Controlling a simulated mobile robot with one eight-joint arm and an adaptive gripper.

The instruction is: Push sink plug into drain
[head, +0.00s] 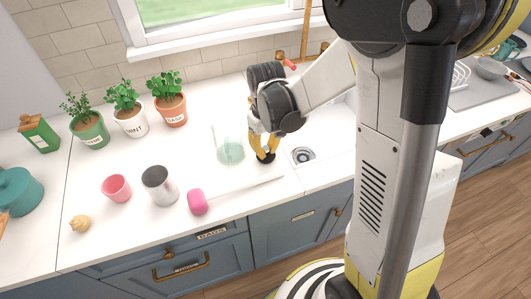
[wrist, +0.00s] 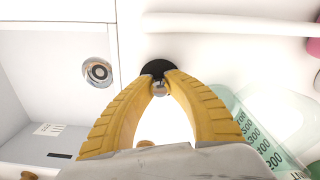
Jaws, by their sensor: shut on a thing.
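The sink plug is a black disc (wrist: 157,67) with a round silver knob. In the wrist view it sits between my yellow fingertips, and my gripper (wrist: 160,83) is shut on its knob. In the head view my gripper (head: 265,153) points down at the counter just left of the sink, with the dark plug under its tips. I cannot tell whether the plug touches the counter. The drain (head: 302,155) is a metal ring with a dark centre in the white sink, right of my gripper. The wrist view shows the drain (wrist: 98,73) left of the plug, uncovered.
A clear measuring jug (head: 229,146) stands close left of my gripper; it shows in the wrist view (wrist: 262,132). A grey cup (head: 159,187), pink cup (head: 116,188) and several potted herbs stand farther left.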

